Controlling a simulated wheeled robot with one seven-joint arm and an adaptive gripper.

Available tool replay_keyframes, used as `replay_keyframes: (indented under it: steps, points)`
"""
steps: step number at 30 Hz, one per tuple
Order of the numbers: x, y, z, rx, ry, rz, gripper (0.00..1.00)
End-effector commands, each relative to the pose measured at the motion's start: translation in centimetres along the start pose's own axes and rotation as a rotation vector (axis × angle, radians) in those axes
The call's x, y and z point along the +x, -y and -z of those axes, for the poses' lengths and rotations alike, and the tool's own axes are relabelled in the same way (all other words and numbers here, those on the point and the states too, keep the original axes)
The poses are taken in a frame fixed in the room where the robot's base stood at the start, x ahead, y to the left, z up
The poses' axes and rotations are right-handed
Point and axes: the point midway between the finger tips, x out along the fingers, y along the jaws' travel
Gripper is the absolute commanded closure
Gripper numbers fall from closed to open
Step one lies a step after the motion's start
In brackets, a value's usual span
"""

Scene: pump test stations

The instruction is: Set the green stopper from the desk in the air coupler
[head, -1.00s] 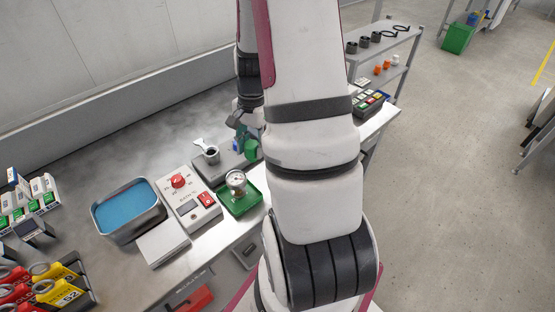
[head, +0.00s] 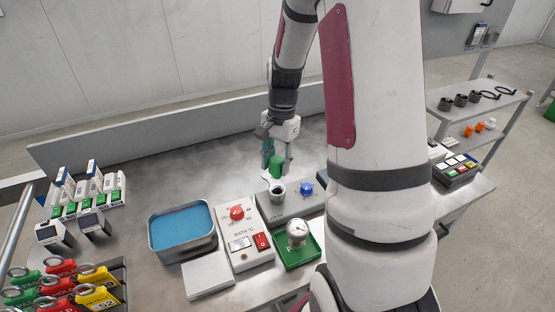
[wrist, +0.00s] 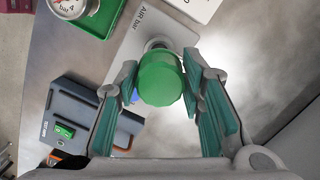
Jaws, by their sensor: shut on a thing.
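The green stopper (head: 276,167) is between the fingers of my gripper (head: 277,170). In the wrist view the stopper (wrist: 160,82) sits between the two teal finger pads of my gripper (wrist: 160,92), which is shut on it. The air coupler (head: 278,191) is a dark round socket on a grey block, close below the stopper in the head view. In the wrist view the stopper hides most of the coupler (wrist: 157,44), beside the "AIR bar" label. I cannot tell whether stopper and coupler touch; the stopper's top stands clear above the coupler's rim.
A blue knob (head: 307,189) is right of the coupler. A control box (head: 240,238) with a red knob and a blue-filled basin (head: 182,228) stand to the left. A pressure gauge (head: 297,231) stands on a green tray (head: 296,256) in front. Bare desk lies behind.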

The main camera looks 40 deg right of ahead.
Motion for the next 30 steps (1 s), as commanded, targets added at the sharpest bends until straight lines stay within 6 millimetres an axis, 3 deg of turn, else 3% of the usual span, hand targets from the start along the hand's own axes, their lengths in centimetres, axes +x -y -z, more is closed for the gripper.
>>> replay_keyframes:
  steps: [30]
  points:
    - [6.0, 0.0, 0.7, 0.000, 0.001, -0.001, 0.92]
